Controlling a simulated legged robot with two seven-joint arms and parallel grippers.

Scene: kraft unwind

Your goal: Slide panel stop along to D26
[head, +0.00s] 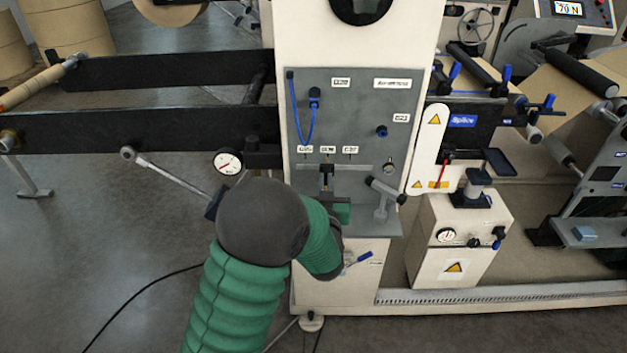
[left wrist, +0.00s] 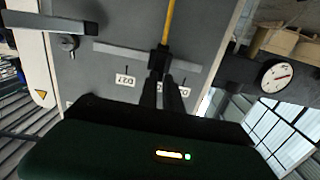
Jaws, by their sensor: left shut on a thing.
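The panel stop (head: 327,169) is a small black block on a thin horizontal rail (head: 358,167) of the grey panel. It also shows in the left wrist view (left wrist: 159,57), with a yellow strip running from it. In the head view it stands about under the middle of three labels (head: 328,149), too small to read there. The left wrist view is turned over; a D27 label (left wrist: 125,80) is left of the stop, and another label is mostly hidden behind the fingers. My left gripper (head: 327,186) is shut on the stop; its fingers (left wrist: 164,82) meet it. My right gripper is out of view.
A grey handle (head: 385,190) sticks out right of the rail. A blue cord (head: 304,125) hangs at the panel's upper left. A round gauge (head: 228,162) and a slanting rod (head: 165,175) are left of the panel, near my left arm.

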